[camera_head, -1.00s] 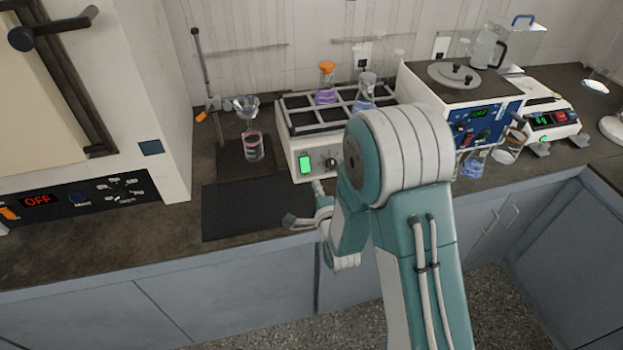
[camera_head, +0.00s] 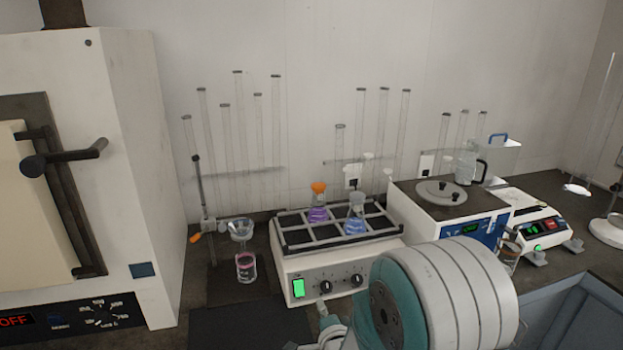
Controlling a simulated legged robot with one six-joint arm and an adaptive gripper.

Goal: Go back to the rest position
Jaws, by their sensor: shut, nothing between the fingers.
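My arm (camera_head: 440,295), white and teal, rises from the bottom edge right of the middle. A large rounded joint fills much of the lower right. My gripper (camera_head: 322,322) shows only partly at the bottom edge, left of that joint and just in front of the shaker. It is shut and holds nothing. The rest of it is cut off by the frame or hidden by the arm.
A shaker (camera_head: 320,268) holds an orange-capped purple flask (camera_head: 318,208) and a blue flask (camera_head: 355,220). A funnel stand (camera_head: 205,208) with a beaker (camera_head: 246,268) stands left. An oven (camera_head: 140,180) is far left. A water bath (camera_head: 440,200) and balance (camera_head: 535,222) stand right.

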